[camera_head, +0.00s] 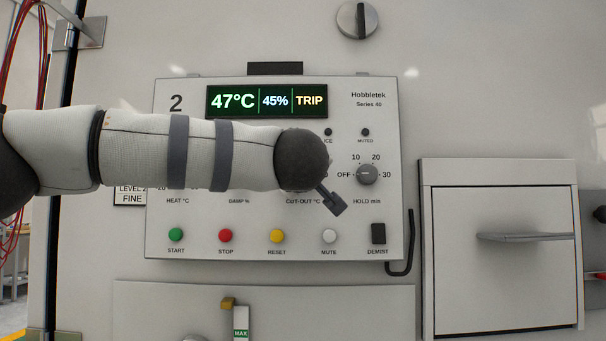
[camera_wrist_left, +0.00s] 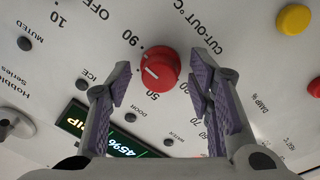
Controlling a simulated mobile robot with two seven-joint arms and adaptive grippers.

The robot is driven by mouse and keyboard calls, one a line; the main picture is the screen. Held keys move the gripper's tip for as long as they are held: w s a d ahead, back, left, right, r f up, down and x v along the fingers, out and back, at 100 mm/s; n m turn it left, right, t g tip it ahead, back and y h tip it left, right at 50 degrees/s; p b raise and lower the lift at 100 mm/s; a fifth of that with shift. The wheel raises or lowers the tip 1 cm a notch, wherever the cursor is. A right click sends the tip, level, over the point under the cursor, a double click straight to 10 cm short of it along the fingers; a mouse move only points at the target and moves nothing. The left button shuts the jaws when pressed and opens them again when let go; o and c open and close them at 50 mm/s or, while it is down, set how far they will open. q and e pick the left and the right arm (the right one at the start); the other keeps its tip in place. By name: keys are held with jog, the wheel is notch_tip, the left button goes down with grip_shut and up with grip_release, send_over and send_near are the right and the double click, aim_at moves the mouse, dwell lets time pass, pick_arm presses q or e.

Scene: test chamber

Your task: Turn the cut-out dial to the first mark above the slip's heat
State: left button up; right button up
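The red cut-out dial (camera_wrist_left: 160,68) shows in the left wrist view, which sees the panel upside down. A white pointer line lies on its face, toward the 50 and 90 labels; I cannot tell the exact mark. My left gripper (camera_wrist_left: 161,64) is open, its purple-padded fingers on either side of the dial with gaps showing. In the head view my left arm hides the dial, and only a dark bit of the gripper (camera_head: 335,203) shows past the wrist. The display (camera_head: 267,101) reads 47°C, 45% and TRIP. I see no slip. My right gripper is out of view.
The hold dial (camera_head: 367,174) is just right of my wrist. A row of buttons, including the yellow reset button (camera_head: 277,236), runs below.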

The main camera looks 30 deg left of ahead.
pick_arm(q)
jog(key=v, duration=1.2)
